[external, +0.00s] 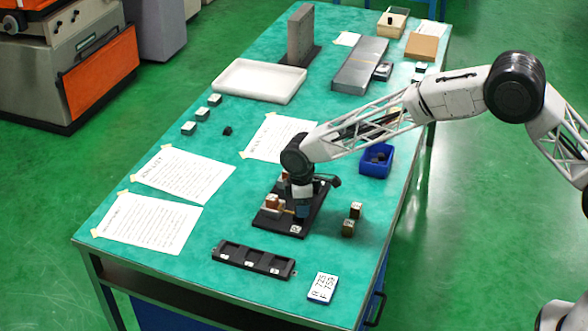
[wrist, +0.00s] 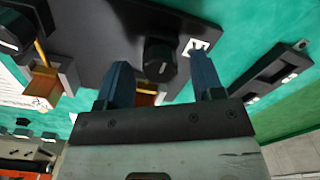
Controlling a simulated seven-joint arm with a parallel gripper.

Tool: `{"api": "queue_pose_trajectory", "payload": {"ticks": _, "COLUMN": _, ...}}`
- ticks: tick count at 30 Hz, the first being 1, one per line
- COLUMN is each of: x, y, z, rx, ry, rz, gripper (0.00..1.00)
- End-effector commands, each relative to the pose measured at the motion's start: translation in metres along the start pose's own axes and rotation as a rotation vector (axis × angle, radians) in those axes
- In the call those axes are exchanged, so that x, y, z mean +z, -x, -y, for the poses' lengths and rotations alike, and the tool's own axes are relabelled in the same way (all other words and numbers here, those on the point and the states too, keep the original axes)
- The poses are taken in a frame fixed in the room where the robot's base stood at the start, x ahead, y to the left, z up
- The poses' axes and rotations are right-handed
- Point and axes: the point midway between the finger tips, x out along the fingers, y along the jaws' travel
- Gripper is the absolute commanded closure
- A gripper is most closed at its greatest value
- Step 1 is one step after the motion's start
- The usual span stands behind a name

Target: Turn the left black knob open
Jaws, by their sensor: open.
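A black plate (external: 277,223) lies on the green table, with black knobs and wooden blocks on brass-coloured stems. In the wrist view one black knob (wrist: 160,60) with a pale pointer line stands near a small white label, at the plate end nearer the slotted rack. A second black knob (wrist: 14,32) is at the upper left. My gripper (external: 302,211) points down over the plate. In the wrist view its blue fingers (wrist: 159,72) are open, one each side of the first knob, with visible gaps. The external view hides this knob behind my gripper.
A black slotted rack (external: 253,260) and a white-blue card (external: 322,287) lie in front. Two small blocks (external: 351,219) stand right of the plate. A blue bin (external: 376,161) is behind them. Taped papers (external: 148,222) lie left.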

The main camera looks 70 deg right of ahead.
Motion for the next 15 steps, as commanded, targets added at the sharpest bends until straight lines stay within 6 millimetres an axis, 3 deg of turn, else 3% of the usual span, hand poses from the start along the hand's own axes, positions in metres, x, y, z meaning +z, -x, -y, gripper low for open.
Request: {"api": "queue_pose_trajectory", "payload": {"ticks": 15, "x": 0.0, "y": 0.06, "z": 0.0, "rx": 0.001, "ry": 0.0, "rz": -0.001, "gripper": 0.39}}
